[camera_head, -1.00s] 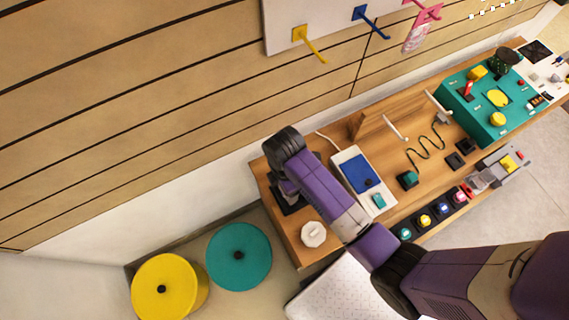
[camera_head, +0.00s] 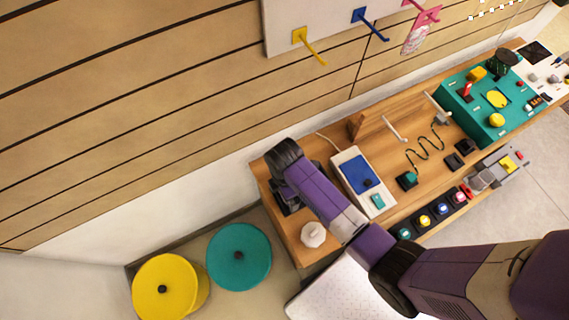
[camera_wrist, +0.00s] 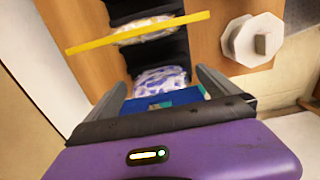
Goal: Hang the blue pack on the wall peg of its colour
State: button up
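The blue pack, with a blue header (camera_wrist: 180,97) and a clear pouch of blue-and-white contents (camera_wrist: 160,80), is in a black holder (camera_wrist: 174,48) in the wrist view. My gripper (camera_wrist: 160,88) is open, its two fingers apart on either side of the blue header; I cannot tell whether they touch it. In the head view my arm hides the pack. The blue peg (camera_head: 373,24) sticks out from the white wall panel (camera_head: 330,16) and is bare.
A yellow-headed pack (camera_wrist: 137,32) lies in the holder beyond the blue one. A yellow peg (camera_head: 311,45) is empty; a pink pack (camera_head: 420,36) hangs at the pink peg. A white knob (camera_head: 313,234) stands beside the holder. A blue-topped device (camera_head: 357,172) stands right of my arm.

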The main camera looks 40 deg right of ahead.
jog(key=shift+f+b, duration=0.1)
jog(key=shift+b, duration=0.25)
jog(key=shift+r, duration=0.2)
notch_tip(320, 180, up, 8)
jog(key=shift+w+f+b, duration=0.15)
jog(key=shift+b, duration=0.15)
